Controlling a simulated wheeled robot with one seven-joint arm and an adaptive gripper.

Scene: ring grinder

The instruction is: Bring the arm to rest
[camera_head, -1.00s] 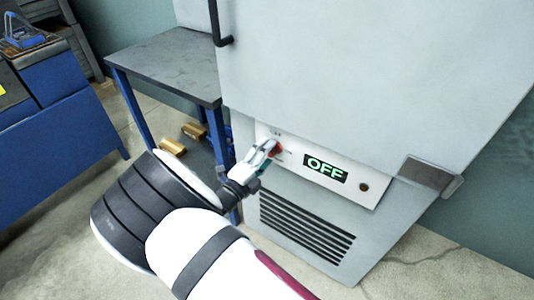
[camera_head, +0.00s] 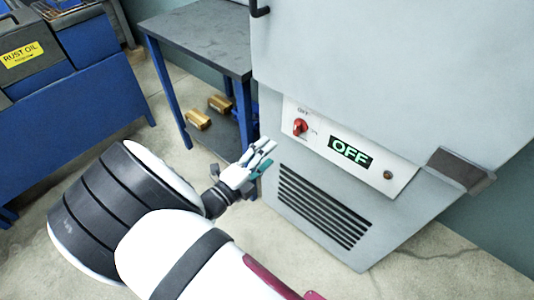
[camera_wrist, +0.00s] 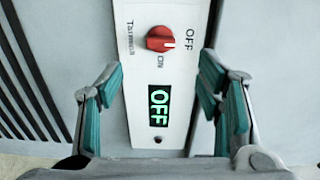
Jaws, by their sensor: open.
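My gripper (camera_head: 262,160) is open and empty in the head view. It is apart from the machine, to the left of and below the red knob (camera_head: 300,127) on the white control panel (camera_head: 405,177). The display (camera_head: 350,151) on the panel reads OFF in green. In the wrist view, my gripper's two teal-padded fingers (camera_wrist: 160,85) are spread wide on either side of the panel. The red knob also shows there (camera_wrist: 160,39), with OFF, ON and a partly legible label around it, and nothing is between the fingers.
The large grey machine (camera_head: 400,70) fills the right side. A dark-topped table (camera_head: 195,40) with blue legs stands left of it, with brass-coloured blocks (camera_head: 199,119) on its lower shelf. A blue cabinet (camera_head: 75,100) is at far left. Open floor (camera_head: 70,180) lies between.

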